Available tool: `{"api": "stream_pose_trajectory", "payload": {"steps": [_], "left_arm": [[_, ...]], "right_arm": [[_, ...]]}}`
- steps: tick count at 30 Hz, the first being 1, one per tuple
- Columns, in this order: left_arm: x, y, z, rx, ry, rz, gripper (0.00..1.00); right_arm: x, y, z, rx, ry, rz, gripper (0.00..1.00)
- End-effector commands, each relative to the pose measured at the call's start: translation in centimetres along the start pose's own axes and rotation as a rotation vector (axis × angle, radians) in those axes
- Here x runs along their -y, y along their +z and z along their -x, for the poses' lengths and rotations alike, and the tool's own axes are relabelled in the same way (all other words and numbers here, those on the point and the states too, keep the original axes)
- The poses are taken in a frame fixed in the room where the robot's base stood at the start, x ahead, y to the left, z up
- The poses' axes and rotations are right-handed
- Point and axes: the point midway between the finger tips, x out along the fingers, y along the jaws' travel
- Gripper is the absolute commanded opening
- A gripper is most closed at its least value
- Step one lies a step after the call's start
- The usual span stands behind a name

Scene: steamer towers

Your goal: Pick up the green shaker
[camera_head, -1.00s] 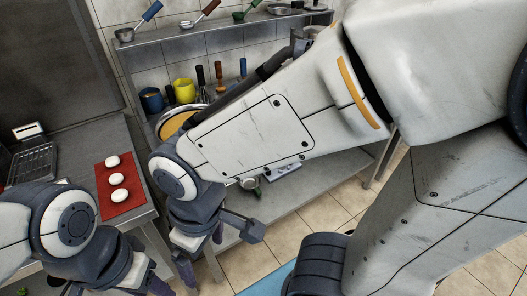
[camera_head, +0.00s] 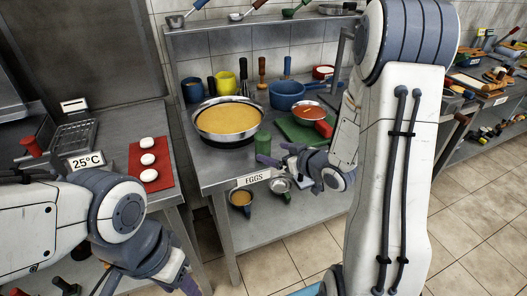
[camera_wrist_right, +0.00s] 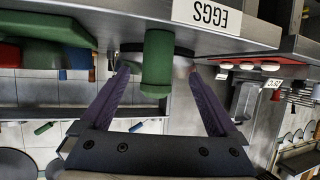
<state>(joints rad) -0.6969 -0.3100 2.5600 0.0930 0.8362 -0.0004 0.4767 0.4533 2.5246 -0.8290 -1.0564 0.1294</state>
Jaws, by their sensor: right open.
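The green shaker (camera_head: 263,143) stands upright at the front edge of the steel counter, just right of the large pan. It also shows in the right wrist view (camera_wrist_right: 157,62), which sees the scene upside down. My right gripper (camera_head: 278,155) is open, its fingers pointing at the shaker. In the right wrist view the purple fingers (camera_wrist_right: 159,74) lie to either side of the shaker with gaps on both sides; I cannot tell how deep it sits between them. My left gripper (camera_head: 178,280) is low at the left, partly cut off; its jaw opening is unclear.
A large pan of yellow food (camera_head: 228,117) stands left of the shaker. An EGGS label (camera_head: 254,177) hangs on the counter edge.

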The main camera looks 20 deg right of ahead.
Motion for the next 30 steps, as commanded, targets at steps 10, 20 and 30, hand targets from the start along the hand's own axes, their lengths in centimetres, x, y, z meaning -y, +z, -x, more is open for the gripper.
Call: {"api": "stream_pose_trajectory", "payload": {"steps": [10, 20, 30], "left_arm": [[0.0, 0.0, 0.0, 0.000, 0.000, 0.000, 0.50], [0.0, 0.0, 0.5, 0.000, 0.000, 0.000, 0.50], [0.0, 0.0, 0.6, 0.000, 0.000, 0.000, 0.50]], "right_arm": [[0.0, -0.1, -4.6, -0.008, -0.003, -0.001, 0.95], [-0.3, 0.0, -8.6, -0.007, -0.004, 0.000, 0.95], [-0.4, 0.0, -10.1, -0.008, -0.001, -0.001, 0.95]]}}
